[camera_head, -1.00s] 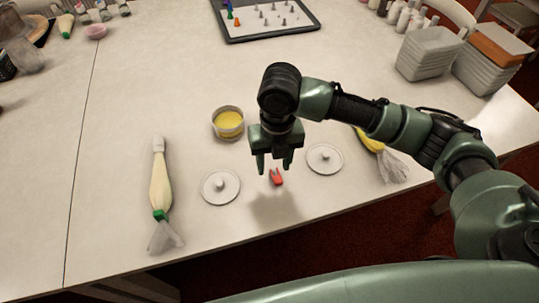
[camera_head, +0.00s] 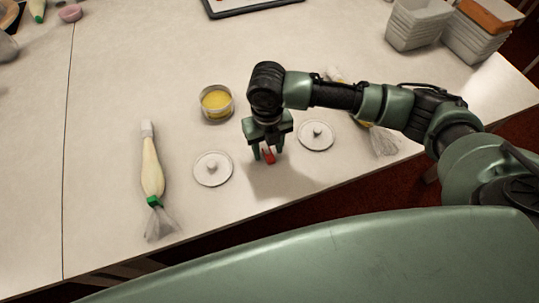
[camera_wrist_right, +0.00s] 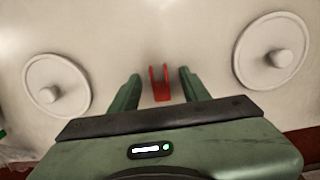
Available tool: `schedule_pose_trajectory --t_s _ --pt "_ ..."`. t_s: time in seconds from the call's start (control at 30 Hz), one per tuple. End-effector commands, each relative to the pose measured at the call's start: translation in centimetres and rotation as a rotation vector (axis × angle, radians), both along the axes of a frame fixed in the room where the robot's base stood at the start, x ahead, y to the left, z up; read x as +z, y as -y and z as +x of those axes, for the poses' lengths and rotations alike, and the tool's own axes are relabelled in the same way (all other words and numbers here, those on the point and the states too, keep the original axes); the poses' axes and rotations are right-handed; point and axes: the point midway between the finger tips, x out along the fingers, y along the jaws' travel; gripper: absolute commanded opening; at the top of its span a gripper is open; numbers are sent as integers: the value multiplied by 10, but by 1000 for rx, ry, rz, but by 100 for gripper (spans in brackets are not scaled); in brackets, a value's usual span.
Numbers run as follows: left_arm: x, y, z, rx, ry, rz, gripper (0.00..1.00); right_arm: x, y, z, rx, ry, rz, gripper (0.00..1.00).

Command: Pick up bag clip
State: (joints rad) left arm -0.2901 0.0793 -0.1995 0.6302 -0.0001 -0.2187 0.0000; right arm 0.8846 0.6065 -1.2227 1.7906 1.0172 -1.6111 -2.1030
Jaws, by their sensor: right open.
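The red bag clip (camera_head: 269,157) lies on the white table between two round white turntables. In the right wrist view the clip (camera_wrist_right: 160,83) shows as a small red U shape with its two prongs pointing away from the gripper. My right gripper (camera_head: 264,155) is open above the clip, with one finger on each side of it. In the right wrist view the gripper's fingers (camera_wrist_right: 158,92) show clear gaps to the clip on both sides. The gripper hides part of the clip in the head view. My left gripper is not in view.
A white turntable (camera_head: 213,169) lies left of the clip and another (camera_head: 316,135) right of it. A piping bag (camera_head: 152,176) lies further left. A cup of yellow filling (camera_head: 216,102) stands behind. Grey trays (camera_head: 419,30) stand at the back right. The table's front edge is near.

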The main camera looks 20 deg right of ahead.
Motion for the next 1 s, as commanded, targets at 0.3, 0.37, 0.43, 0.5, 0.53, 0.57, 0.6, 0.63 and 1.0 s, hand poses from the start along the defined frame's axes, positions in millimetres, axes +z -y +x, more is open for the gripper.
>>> schedule_pose_trajectory --t_s 0.3,0.37,0.43,0.5,0.53,0.57,0.6,0.63,1.0 --pt "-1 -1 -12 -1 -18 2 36 0 0 0 0 0 0 0" --pt "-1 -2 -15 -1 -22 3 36 0 0 0 0 0 0 0" --pt "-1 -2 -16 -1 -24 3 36 0 0 0 0 0 0 0" --pt "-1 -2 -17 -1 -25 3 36 0 0 0 0 0 0 0" --pt "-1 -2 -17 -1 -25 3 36 1 0 0 0 0 0 0" --pt "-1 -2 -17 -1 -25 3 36 1 0 0 0 1 1 0" --pt "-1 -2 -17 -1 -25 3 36 2 0 0 0 1 1 0" --pt "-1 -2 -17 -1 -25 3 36 3 0 0 0 1 1 0" --pt "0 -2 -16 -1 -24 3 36 62 -1 2 1 7 2 0"
